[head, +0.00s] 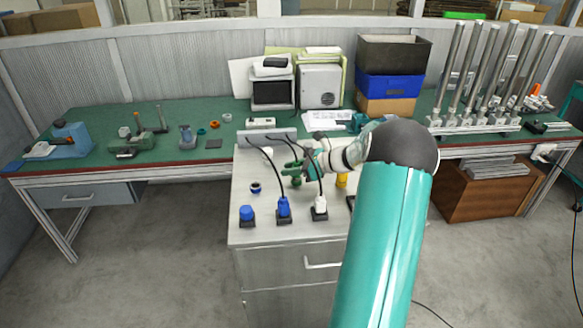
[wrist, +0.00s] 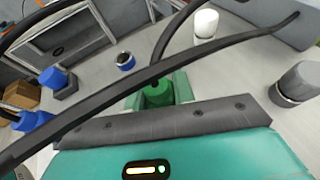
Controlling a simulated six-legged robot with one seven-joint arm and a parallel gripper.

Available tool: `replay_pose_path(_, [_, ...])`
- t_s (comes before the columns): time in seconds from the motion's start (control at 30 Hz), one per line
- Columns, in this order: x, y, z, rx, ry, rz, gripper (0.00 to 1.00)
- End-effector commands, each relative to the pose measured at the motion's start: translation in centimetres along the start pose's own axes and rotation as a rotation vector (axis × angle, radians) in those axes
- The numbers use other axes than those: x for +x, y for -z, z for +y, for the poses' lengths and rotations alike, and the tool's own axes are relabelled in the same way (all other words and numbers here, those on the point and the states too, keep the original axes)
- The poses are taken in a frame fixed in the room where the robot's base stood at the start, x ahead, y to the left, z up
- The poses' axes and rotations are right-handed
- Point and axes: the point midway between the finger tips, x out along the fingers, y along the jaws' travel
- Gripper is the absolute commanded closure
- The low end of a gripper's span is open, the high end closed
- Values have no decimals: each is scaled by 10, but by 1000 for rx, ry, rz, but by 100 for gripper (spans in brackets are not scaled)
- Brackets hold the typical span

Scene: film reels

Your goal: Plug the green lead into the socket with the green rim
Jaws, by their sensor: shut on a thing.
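My gripper (head: 305,169) is over the cabinet top, reaching in from the right. In the wrist view its green fingers are shut on the green lead's plug (wrist: 157,93), one finger on each side. In the head view a green piece (head: 296,180) shows just below the fingers; I cannot tell whether it is the plug or a socket. A black cable crosses close in front of the wrist camera. I cannot make out a green-rimmed socket; the gripper and plug hide the surface below them. A blue-rimmed socket (head: 255,188) also shows in the wrist view (wrist: 125,60).
On the cabinet top (head: 250,232) stand a blue plug with cable (head: 283,208), a white plug with cable (head: 320,204), another blue piece (head: 246,214) and a yellow piece (head: 341,180). Black cables arch from the grey block (head: 265,136) at the back.

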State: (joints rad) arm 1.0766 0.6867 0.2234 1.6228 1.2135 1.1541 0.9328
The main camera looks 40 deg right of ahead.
Motion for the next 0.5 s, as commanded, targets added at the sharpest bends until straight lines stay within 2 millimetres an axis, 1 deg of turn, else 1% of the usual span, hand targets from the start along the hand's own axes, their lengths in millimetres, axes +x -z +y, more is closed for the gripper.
replay_pose_path(0.1, [1,2,0,1,0,0,98])
replay_pose_path(0.13, [1,2,0,0,0,0,73])
replay_pose_path(0.17, [1,2,0,0,0,0,67])
replay_pose_path(0.2, [1,2,0,0,0,0,66])
replay_pose_path(0.5, [-1,2,0,0,1,0,66])
